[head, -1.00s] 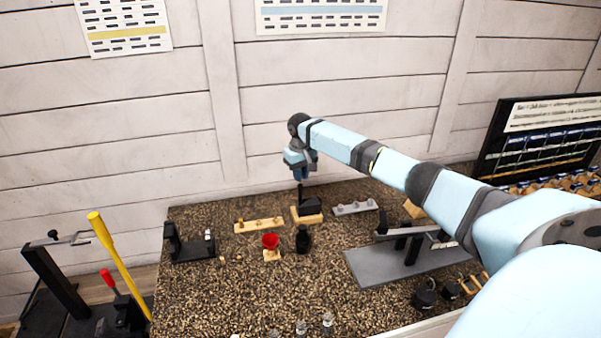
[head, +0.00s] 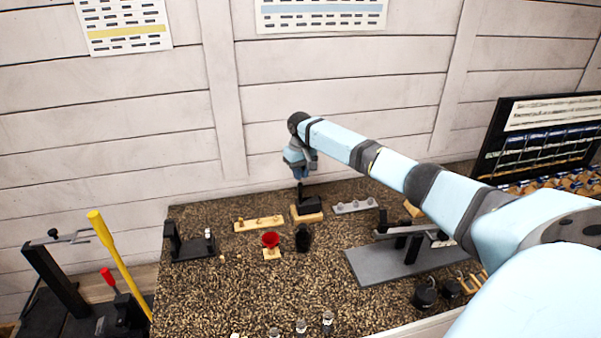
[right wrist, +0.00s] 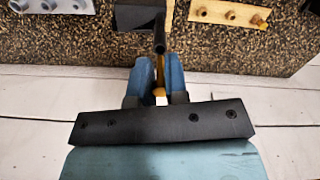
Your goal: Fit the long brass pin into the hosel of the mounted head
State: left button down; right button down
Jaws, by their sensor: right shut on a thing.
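The mounted head (head: 310,205) is a black block on a small wooden base near the back of the bench. Its black hosel (right wrist: 159,36) rises toward the camera in the right wrist view. My right gripper (head: 300,177) points down just above the hosel in the head view. Its blue fingers (right wrist: 154,82) are shut on the long brass pin (right wrist: 160,76). Little of the pin shows, at the hosel's mouth. I cannot tell whether its tip is inside or just beside it. My left gripper is not in view.
A wooden rack with pegs (head: 259,224) stands left of the head, a grey rack (head: 355,206) right. A red funnel (head: 270,240) and a black bottle (head: 303,238) stand in front. A grey plate with a black stand (head: 400,262) lies to the right. The front-left bench is mostly clear.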

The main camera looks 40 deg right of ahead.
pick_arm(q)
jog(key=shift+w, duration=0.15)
pick_arm(e)
jog(key=shift+f, duration=0.2)
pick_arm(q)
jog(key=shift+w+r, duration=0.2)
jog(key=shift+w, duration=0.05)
pick_arm(e)
jog(key=shift+f, duration=0.1)
jog(key=shift+f, duration=0.1)
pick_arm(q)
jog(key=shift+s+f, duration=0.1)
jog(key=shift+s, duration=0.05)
pick_arm(e)
jog(key=shift+f, duration=0.3)
jog(key=shift+f, duration=0.35)
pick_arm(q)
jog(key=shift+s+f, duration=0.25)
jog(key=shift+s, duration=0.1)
pick_arm(e)
jog(key=shift+f, duration=0.2)
jog(key=shift+f, duration=0.1)
